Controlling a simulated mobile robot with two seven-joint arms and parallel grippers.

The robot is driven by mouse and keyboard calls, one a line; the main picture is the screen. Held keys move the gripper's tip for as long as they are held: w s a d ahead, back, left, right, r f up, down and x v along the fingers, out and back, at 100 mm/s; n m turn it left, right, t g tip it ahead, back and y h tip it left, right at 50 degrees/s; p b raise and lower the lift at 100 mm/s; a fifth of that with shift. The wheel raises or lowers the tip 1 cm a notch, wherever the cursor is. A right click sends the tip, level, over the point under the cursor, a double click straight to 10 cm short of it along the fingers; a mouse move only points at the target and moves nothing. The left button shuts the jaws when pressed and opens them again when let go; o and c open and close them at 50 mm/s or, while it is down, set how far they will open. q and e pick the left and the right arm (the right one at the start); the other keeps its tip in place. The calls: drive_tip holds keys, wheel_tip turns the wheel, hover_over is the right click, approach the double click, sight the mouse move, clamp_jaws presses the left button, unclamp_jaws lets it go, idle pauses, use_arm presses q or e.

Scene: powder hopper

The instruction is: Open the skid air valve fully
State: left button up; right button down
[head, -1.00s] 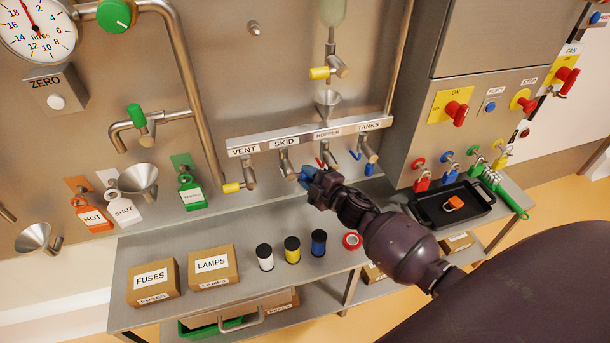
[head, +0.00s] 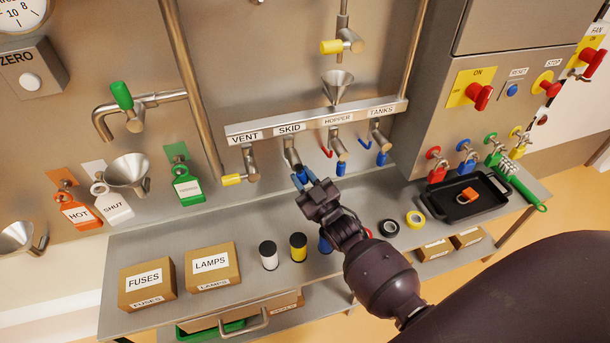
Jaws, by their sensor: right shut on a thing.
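The skid air valve (head: 291,153) hangs under the SKID label (head: 289,129) on the labelled manifold bar. My right gripper (head: 306,182) is at its lower end, shut on the blue handle (head: 299,175). The gripper hides part of the handle, so its exact angle is hard to tell. My left gripper is not in view.
To the left is the vent valve (head: 249,164) with a yellow lever. Close to the right are the hopper valve (head: 335,145) with a red lever and the tanks valve (head: 376,136) with a blue lever. Below, a shelf (head: 215,228) holds spools, tape rolls and boxes.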

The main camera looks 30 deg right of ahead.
sight(301, 164)
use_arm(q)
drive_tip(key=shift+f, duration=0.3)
use_arm(e)
drive_tip(key=shift+w+a+f+m+h, duration=0.1)
drive_tip(key=shift+a+m+h, duration=0.15)
drive_tip(key=shift+m, duration=0.35)
drive_tip(key=shift+a+f+m+h, duration=0.1)
drive_tip(key=shift+m+h, duration=0.15)
drive_tip(key=shift+m, duration=0.35)
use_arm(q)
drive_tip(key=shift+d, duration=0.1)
use_arm(e)
drive_tip(key=shift+t, duration=0.3)
drive_tip(key=shift+r, duration=0.1)
drive_tip(key=c, duration=0.9)
unclamp_jaws()
drive_tip(key=shift+c, duration=0.2)
